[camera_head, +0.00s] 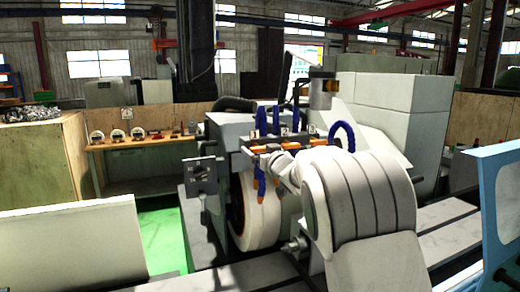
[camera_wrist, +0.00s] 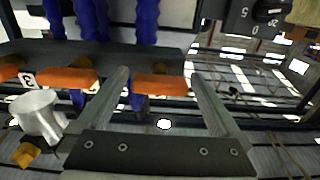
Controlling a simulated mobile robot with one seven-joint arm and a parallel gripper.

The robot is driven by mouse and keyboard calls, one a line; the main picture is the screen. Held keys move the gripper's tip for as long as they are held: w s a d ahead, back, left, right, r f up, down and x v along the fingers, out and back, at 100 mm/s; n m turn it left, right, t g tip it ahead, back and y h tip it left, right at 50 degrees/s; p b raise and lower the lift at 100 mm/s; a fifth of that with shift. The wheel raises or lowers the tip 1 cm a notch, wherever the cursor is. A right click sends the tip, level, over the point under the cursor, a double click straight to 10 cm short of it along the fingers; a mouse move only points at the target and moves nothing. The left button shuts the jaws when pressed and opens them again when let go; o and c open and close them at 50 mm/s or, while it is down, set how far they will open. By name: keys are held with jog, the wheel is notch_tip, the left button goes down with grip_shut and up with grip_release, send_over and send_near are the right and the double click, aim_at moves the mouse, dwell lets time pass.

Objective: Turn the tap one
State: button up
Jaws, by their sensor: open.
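Several orange tap handles sit in a row on the grinder; one is the left orange handle (camera_head: 262,148) in the head view. In the wrist view, an orange handle (camera_wrist: 160,85) lies between the fingers of my gripper (camera_wrist: 158,76). The gripper is open, one finger on each side of that handle. I cannot tell whether either finger touches it. Another orange handle (camera_wrist: 68,80) lies left of the fingers.
Blue hoses (camera_wrist: 146,20) run close beyond the fingers. A white cylindrical fitting (camera_wrist: 38,115) is left of the gripper, and a dark dial (camera_wrist: 266,13) is at upper right. The grinding wheel (camera_head: 262,215) is below the taps. A workbench (camera_head: 140,141) stands at the back left.

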jog(key=c, duration=1.2)
jog(key=shift+c, duration=0.2)
jog(key=shift+n+b, duration=0.3)
jog(key=shift+b, duration=0.15)
jog(key=n+b, duration=0.3)
jog(key=shift+f+n, duration=0.15)
jog(key=shift+n, duration=0.25)
jog(key=n+b, duration=0.3)
jog(key=n, duration=0.1)
jog(key=shift+n, duration=0.3)
jog(key=n+b, duration=0.2)
jog(key=n, duration=0.2)
jog(key=shift+n+b, duration=0.85)
jog(key=shift+n, duration=1.55)
jog(key=shift+r, duration=0.2)
